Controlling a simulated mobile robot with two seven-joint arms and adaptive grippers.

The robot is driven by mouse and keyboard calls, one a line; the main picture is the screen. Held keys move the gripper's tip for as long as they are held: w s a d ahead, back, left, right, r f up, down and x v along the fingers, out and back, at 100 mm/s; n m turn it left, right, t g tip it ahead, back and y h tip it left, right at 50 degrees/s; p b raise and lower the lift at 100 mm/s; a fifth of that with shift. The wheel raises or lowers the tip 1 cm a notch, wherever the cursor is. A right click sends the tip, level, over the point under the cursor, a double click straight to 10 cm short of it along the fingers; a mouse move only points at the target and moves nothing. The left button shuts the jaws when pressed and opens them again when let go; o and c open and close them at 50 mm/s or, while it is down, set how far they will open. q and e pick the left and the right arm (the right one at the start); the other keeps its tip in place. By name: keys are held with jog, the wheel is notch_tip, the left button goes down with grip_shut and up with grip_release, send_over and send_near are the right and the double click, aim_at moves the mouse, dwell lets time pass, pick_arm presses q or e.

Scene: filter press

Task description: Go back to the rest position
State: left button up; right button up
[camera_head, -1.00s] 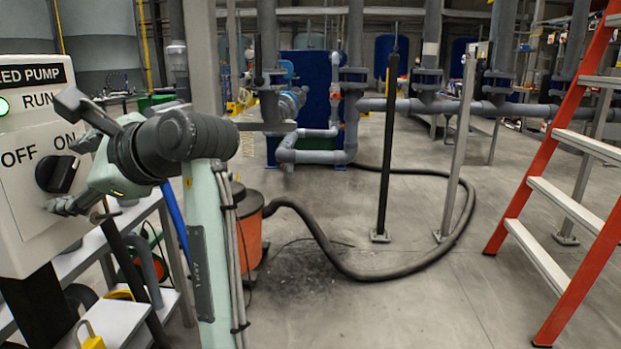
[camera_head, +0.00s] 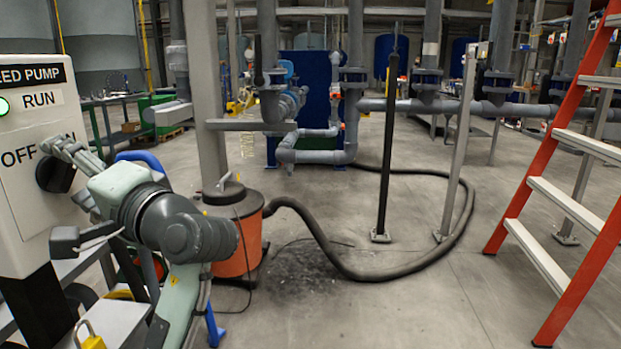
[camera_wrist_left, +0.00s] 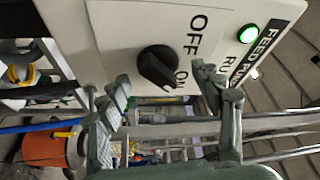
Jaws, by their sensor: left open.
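The white feed pump box (camera_head: 25,225) stands at the left, with a black knob (camera_head: 55,174) between the words OFF and ON and a lit green lamp (camera_head: 4,106) by RUN. In the left wrist view the black knob (camera_wrist_left: 158,68) points toward ON. My left gripper (camera_head: 62,180) is open and empty, close in front of the box. In the left wrist view its two fingers (camera_wrist_left: 162,84) stand apart below and beside the knob; I cannot tell whether they touch it. In the head view a finger partly covers the lettering. My right gripper is out of view.
An orange drum (camera_head: 238,250) with a black hose (camera_head: 345,270) stands right of my left arm. A grey upright post (camera_head: 210,110) rises behind that arm. An orange ladder (camera_head: 560,180) stands at far right. The floor between hose and ladder is clear.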

pick_arm(q)
jog(key=n+y, duration=0.1)
jog(key=n, duration=0.2)
jog(key=n+g+y, duration=0.1)
jog(key=n, duration=0.2)
jog(key=shift+v, duration=0.9)
jog(key=shift+f, duration=0.15)
